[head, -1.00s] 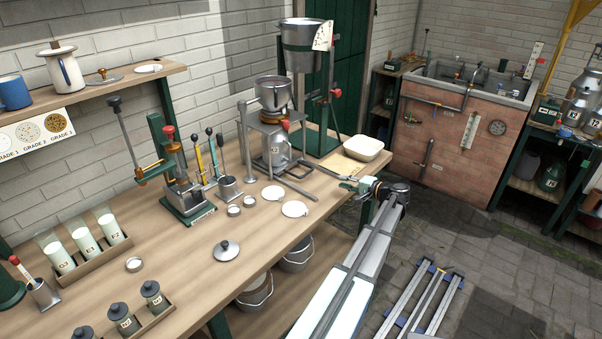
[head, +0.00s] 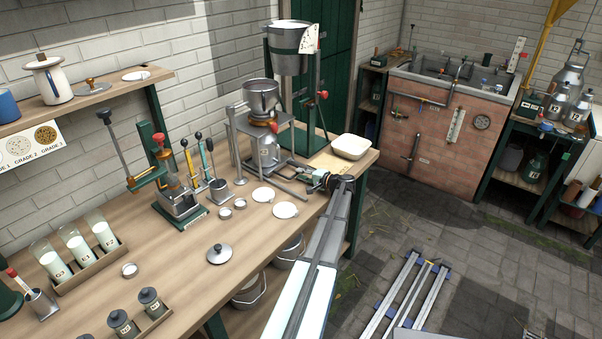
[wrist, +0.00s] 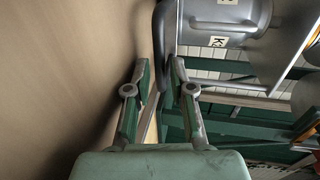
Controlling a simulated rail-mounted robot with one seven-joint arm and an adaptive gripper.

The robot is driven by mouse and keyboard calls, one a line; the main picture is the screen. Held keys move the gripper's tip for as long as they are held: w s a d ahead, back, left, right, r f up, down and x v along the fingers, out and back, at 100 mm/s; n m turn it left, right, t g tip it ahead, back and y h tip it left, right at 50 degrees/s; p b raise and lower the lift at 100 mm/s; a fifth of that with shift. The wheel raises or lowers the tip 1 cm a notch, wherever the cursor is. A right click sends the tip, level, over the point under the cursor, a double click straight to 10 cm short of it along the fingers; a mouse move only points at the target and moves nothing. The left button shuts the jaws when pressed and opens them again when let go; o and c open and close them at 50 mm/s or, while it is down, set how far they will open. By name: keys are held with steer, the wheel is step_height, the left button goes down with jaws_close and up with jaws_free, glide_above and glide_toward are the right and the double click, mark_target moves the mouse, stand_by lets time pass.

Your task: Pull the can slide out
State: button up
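The metal can (head: 267,150) stands under the steel separator stand on the bench, and its label and body show large in the wrist view (wrist: 215,15). Flat metal bars, apparently the can slide (head: 287,187), reach forward from the stand's foot. My gripper (head: 314,181) is low over the bench, just right of the stand. In the wrist view its two green fingers are apart (wrist: 160,68). A dark curved bar (wrist: 165,40), perhaps the slide's handle, runs into the gap between them; I cannot tell whether they touch it. My arm hides part of the bench edge.
A white basin (head: 351,147) stands behind my gripper. Two flat discs (head: 285,210) lie in front of the stand, with a small lid (head: 219,253) nearer. A lever press (head: 178,195) is to the left.

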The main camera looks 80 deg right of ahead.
steer(key=shift+w+d+f, duration=0.1)
steer(key=shift+w, duration=0.2)
steer(key=shift+c, duration=0.4)
jaws_close()
steer(key=shift+s+a+f+b, duration=0.15)
steer(key=shift+s+a+b, duration=0.1)
steer(key=shift+s+b, duration=0.25)
steer(key=f+b+v, duration=0.2)
steer(key=b+v, duration=0.2)
steer(key=v, duration=0.5)
steer(key=f+b+v, duration=0.1)
steer(key=b+v, duration=0.3)
steer(key=v, duration=0.6)
steer(key=shift+s+f+b, duration=0.3)
steer(key=shift+s+b, duration=0.05)
steer(key=shift+a, duration=0.1)
